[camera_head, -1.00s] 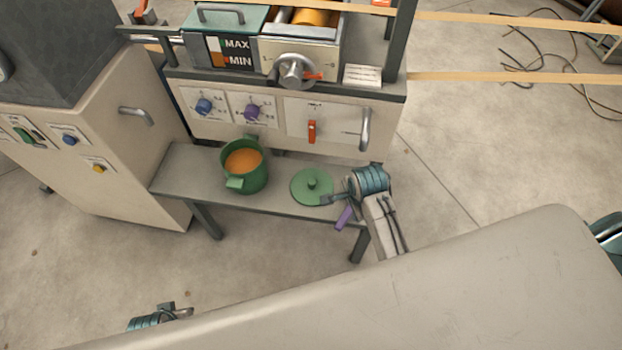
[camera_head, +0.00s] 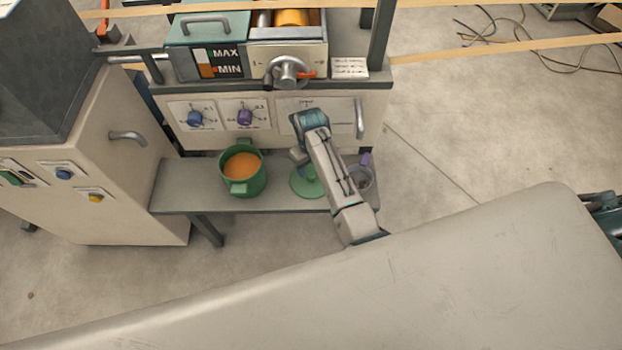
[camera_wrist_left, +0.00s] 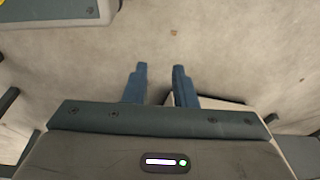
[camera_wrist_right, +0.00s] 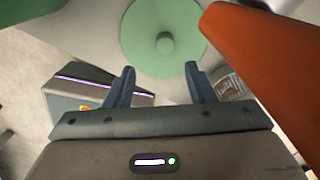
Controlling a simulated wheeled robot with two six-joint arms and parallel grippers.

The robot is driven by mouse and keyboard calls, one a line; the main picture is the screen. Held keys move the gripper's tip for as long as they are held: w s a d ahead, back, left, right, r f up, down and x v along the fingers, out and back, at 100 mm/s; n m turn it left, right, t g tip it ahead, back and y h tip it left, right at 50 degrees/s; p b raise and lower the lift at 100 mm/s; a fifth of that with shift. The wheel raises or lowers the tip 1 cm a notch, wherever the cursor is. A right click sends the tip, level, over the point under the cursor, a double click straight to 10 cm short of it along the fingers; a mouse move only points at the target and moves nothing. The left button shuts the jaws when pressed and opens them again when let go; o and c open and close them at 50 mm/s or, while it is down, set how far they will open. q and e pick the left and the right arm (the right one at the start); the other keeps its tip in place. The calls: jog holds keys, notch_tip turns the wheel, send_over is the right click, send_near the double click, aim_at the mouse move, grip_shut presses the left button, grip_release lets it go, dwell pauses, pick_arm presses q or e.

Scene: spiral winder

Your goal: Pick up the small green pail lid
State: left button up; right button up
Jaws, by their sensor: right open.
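The small green pail lid (camera_head: 303,187) lies on the low grey bench, partly hidden by my right arm in the head view. In the right wrist view the round lid (camera_wrist_right: 140,40) and its centre knob (camera_wrist_right: 165,43) show beyond my right fingertips. My right gripper (camera_wrist_right: 160,72) is open and empty, with the knob lined up roughly between its fingers but apart from them. In the head view my right gripper (camera_head: 298,156) is just above the lid's far edge. My left gripper (camera_wrist_left: 160,70) has its fingers apart with nothing between them, over bare floor.
The green pail (camera_head: 258,184) with orange contents stands left of the lid on the bench (camera_head: 185,197). A grey cup (camera_head: 366,184) stands at the bench's right end. A large orange-red bar (camera_wrist_right: 265,75) is close on the right in the right wrist view. The machine panel (camera_head: 215,128) rises behind.

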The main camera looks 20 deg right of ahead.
aim_at(311, 175)
notch_tip(311, 175, down, 2)
jog(key=shift+f, duration=0.1)
jog(key=f, duration=0.3)
jog(key=w+f+b, duration=0.1)
jog(key=shift+d+f, duration=0.25)
jog(key=shift+f, duration=0.35)
pick_arm(q)
jog(key=r, duration=0.1)
jog(key=w+r, duration=0.1)
jog(key=shift+w+r, duration=0.15)
jog(key=shift+r, duration=0.2)
pick_arm(e)
jog(key=c, duration=1.1)
